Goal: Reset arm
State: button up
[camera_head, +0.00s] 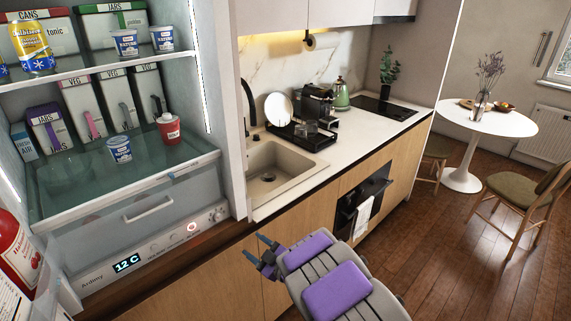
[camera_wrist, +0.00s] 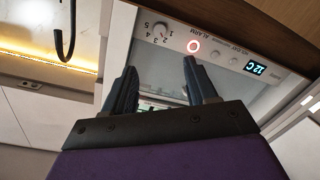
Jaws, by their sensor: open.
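My gripper (camera_head: 267,255) is at the bottom middle of the head view, in front of the wooden counter fronts and below the sink. Its fingers are apart with nothing between them. My purple and grey arm runs from it toward the lower right. In the wrist view my gripper (camera_wrist: 163,88) shows two dark fingers spread apart. The fridge control panel (camera_wrist: 225,55) with its lit display is beyond them, upside down.
A sink (camera_head: 275,170) and dish rack (camera_head: 302,135) are on the counter. A round table (camera_head: 490,122) and chair (camera_head: 520,195) stand at right. Wooden floor between is clear.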

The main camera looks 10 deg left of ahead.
jog(key=w+d+r+m+t+h, duration=0.1)
jog(key=w+d+r+m+h, duration=0.15)
jog(key=d+h, duration=0.45)
jog(key=w+d+r+m+t+h, duration=0.1)
jog(key=w+d+r+m+h, duration=0.2)
jog(key=d, duration=0.8)
jog(key=s+d+r+m+g+h, duration=0.3)
jog(key=s+d+r+m+h, duration=0.15)
jog(key=s+d, duration=0.6)
jog(key=s+d+r+m+g+h, duration=0.1)
jog(key=s+d+m+g, duration=0.15)
jog(key=s, duration=0.45)
jog(key=s+d+r+m+g+h, duration=0.1)
jog(key=s+d+m+g, duration=0.15)
jog(key=s, duration=0.45)
jog(key=s+a+g+y, duration=0.1)
jog(key=s+g, duration=0.1)
jog(key=s, duration=0.6)
jog(key=s+a+r+m+g, duration=0.1)
jog(key=s+g, duration=0.1)
jog(key=s, duration=0.6)
jog(key=s+a+r+g+y, duration=0.1)
jog(key=s+a+g, duration=0.1)
jog(key=s, duration=0.6)
jog(key=shift+r+g+y, duration=0.15)
jog(key=shift+g+y, duration=0.15)
jog(key=shift+y, duration=0.05)
jog(key=shift+c, duration=1)
jog(key=shift+a, duration=0.15)
jog(key=shift+c, duration=0.4)
